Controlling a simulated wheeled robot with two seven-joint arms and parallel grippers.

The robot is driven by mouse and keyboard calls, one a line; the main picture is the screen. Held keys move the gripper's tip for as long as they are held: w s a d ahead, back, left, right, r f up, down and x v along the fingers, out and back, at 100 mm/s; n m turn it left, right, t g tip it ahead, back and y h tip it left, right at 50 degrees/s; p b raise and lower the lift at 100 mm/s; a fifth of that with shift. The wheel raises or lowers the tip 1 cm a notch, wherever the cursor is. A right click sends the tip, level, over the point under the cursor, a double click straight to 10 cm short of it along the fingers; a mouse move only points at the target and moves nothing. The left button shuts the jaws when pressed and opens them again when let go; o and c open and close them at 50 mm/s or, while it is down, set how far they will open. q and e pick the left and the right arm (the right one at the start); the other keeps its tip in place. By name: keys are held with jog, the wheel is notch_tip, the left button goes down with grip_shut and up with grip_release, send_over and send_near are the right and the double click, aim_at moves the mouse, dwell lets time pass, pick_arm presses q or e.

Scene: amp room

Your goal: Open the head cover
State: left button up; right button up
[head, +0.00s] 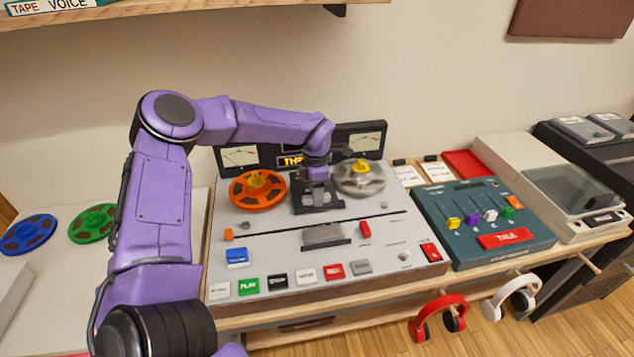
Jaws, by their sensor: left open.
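The tape machine (375,254) is a light grey sloped deck on the table, with an orange reel (246,194) at its left and a clear grey reel (372,182) at its right. The grey block at its middle, which looks like the head cover (325,235), sits low on the deck and looks shut, with a dark strip along its front edge. My left gripper (317,200) is open and empty, hanging between the two reels, behind the cover and apart from it. Its fingers point down toward the deck. My right gripper is out of view.
Coloured keys (277,281) line the deck's front. A teal mixer box (484,222) stands to the right, then a turntable (560,195). Red headphones (440,315) and white headphones (516,293) hang at the front edge. Blue (28,234) and green (93,222) reels lie left. A shelf (200,9) overhangs above.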

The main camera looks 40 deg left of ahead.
pick_arm(q)
notch_tip(320, 180, up, 10)
jog(key=b, duration=0.1)
jog(key=shift+r, duration=0.1)
dwell(0.4)
